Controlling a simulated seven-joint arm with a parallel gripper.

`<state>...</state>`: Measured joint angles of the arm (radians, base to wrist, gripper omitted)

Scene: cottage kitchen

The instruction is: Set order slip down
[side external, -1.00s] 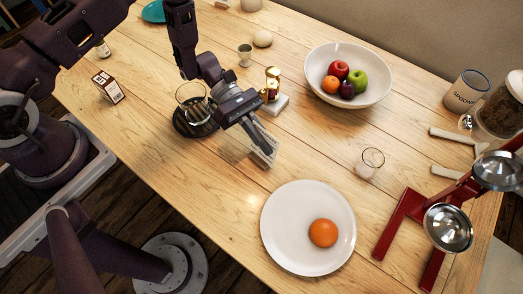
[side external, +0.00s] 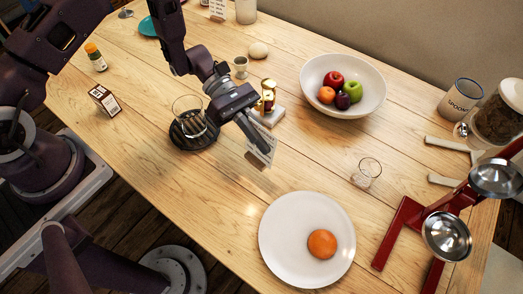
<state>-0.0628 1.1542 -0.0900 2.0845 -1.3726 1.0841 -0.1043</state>
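The slip is tilted. Its lower edge is close to the wooden table (side external: 215,205), but I cannot tell whether it touches.
A white plate (side external: 285,270) with an orange lies in front, and a fruit bowl (side external: 375,75) stands behind right. A small glass (side external: 366,172) stands to the right. Bare wood lies between slip and plate.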

